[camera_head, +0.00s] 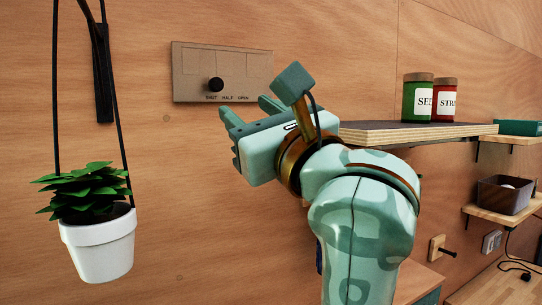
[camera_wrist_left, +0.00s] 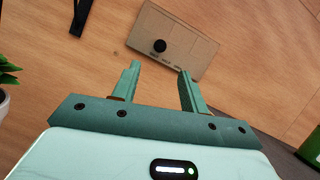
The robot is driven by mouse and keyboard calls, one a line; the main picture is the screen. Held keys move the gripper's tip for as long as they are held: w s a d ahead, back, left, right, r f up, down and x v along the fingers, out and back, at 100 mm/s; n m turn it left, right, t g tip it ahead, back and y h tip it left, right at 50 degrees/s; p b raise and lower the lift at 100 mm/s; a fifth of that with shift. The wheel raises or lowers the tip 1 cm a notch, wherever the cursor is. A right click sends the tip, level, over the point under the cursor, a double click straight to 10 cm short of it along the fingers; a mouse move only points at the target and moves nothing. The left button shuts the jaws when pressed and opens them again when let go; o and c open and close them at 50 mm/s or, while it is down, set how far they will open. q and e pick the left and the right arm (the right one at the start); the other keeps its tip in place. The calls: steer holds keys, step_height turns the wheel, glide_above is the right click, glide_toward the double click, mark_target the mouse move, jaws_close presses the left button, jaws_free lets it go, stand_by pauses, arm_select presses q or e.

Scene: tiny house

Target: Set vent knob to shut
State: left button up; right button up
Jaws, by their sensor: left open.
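The vent plate (camera_head: 222,62) is a grey-brown panel on the wooden wall with the labels SHUT, HALF and OPEN along its lower edge. Its round black knob (camera_head: 216,84) sits near the left label SHUT, slightly toward HALF. My left gripper (camera_head: 246,108) is open and empty, below and right of the knob, apart from it. In the left wrist view the knob (camera_wrist_left: 159,45) shows beyond the gap between the open fingertips (camera_wrist_left: 160,71), with the plate (camera_wrist_left: 190,42) behind it. My right gripper is not in view.
A white hanging pot (camera_head: 98,247) with a green plant is at left, by a black bracket (camera_head: 102,70). A shelf (camera_head: 415,133) with a green jar (camera_head: 417,106) and a red jar (camera_head: 444,106) stands right of my gripper. The wall between pot and plate is clear.

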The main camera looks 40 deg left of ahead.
arm_select(q)
steer(key=b+v, duration=0.1)
steer(key=v, duration=0.4)
steer(key=shift+s, duration=0.15)
stand_by(0.3)
